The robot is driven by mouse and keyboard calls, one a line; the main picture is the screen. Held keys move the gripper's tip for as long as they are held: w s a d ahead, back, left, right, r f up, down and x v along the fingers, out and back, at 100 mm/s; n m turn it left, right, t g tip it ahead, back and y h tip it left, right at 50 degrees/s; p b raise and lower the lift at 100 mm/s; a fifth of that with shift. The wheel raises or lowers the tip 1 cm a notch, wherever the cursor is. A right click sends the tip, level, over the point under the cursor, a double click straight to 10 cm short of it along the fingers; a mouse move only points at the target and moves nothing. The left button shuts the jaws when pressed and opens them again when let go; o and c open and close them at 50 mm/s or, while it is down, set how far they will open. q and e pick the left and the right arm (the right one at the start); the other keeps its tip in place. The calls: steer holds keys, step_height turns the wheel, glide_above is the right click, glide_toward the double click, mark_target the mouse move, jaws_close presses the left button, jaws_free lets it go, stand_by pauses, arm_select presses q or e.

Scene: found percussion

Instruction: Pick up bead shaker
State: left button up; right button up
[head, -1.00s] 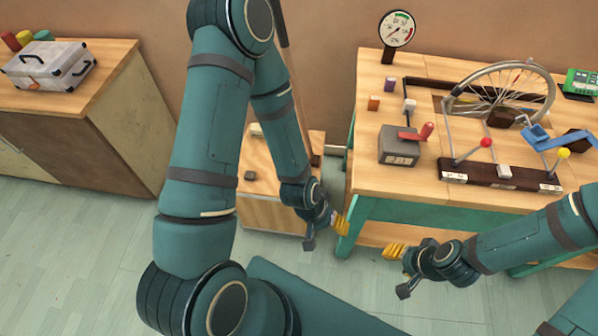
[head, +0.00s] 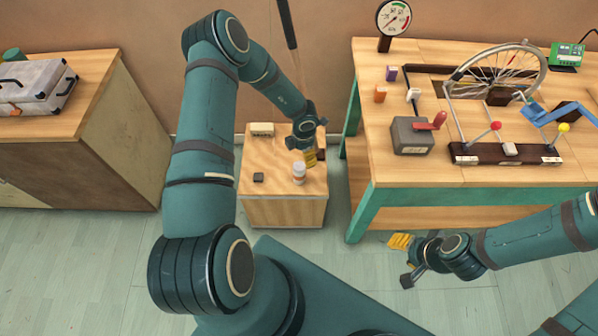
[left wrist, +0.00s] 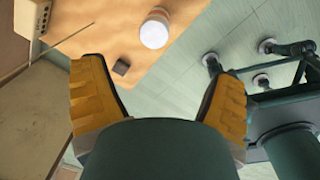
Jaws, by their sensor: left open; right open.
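The bead shaker, a small white cylinder with an orange-brown band (head: 299,173), seems to stand upright on the low wooden cabinet (head: 277,190). It also shows in the left wrist view (left wrist: 154,32), near the top, beyond and between my fingertips. My left gripper (head: 310,158) is above the cabinet, close to the shaker and a little behind it in the head view. Its yellow fingers are spread apart and empty in the left wrist view (left wrist: 157,72). My right gripper (head: 399,242) is open and empty in front of the workbench.
A beige box (head: 262,130) and a small dark block (head: 258,177) share the cabinet top. The workbench (head: 420,172) at right carries a grey crank box (head: 412,137), a wheel and a gauge. A case (head: 35,88) lies on the left counter.

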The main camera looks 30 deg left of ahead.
mark_target(299, 166)
arm_select(q)
steer(key=f+n, duration=0.1)
steer(key=f, duration=0.2)
steer(key=f+n+b, duration=0.1)
steer(key=f, duration=0.2)
steer(key=a+f+b, duration=0.1)
steer(key=f, duration=0.1)
steer(key=shift+w+f+n, duration=0.2)
steer(key=shift+f+n, duration=0.2)
steer(key=shift+w+a+f+b, duration=0.15)
steer(key=shift+f+b, duration=0.3)
steer(key=shift+f, duration=0.9)
steer(key=shift+s+a+f+b, duration=0.1)
steer(key=shift+f+b, duration=0.3)
steer(key=shift+f, duration=0.9)
steer(key=c, duration=1.4)
